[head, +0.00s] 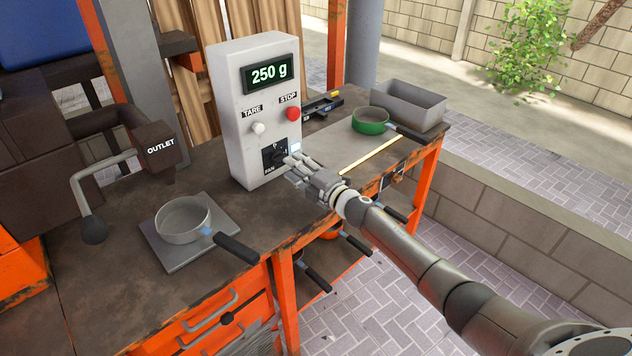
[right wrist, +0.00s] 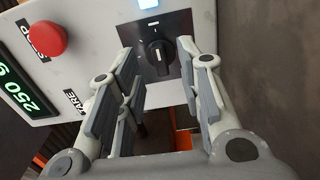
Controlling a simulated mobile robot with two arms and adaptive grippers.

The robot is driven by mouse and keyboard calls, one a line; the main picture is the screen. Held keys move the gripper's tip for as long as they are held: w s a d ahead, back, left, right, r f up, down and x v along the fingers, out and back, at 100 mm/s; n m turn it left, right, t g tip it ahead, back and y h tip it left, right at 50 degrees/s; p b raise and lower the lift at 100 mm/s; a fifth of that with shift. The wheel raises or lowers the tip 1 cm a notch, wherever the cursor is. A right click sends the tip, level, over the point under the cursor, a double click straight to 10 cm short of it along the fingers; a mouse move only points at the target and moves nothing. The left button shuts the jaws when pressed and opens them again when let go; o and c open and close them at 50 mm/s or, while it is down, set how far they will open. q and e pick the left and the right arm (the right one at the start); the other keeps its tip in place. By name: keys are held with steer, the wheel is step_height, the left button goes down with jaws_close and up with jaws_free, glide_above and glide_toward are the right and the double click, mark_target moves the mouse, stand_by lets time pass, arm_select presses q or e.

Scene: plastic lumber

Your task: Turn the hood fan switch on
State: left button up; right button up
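The fan switch is a black rotary knob on a black square plate, low on the front of the grey control box. It shows in the head view (head: 277,156) and in the right wrist view (right wrist: 158,57). Its white pointer mark shows in the wrist view. My right gripper (head: 294,163) is in front of the plate. In the wrist view its fingers (right wrist: 160,80) are apart, one on each side of the knob, with nothing held between them. I cannot tell whether they touch the knob. My left gripper is not in view.
The control box (head: 232,115) has a 250 g display (head: 269,74), a white TARE button (head: 258,129), a red STOP button (head: 293,113) and a pale lit square (head: 295,147). A pan (head: 183,221) sits on a plate. A green pan (head: 370,121) and grey bin (head: 408,106) stand right.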

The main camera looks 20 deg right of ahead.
steer(key=v, duration=0.8)
steer(key=shift+s, duration=0.25)
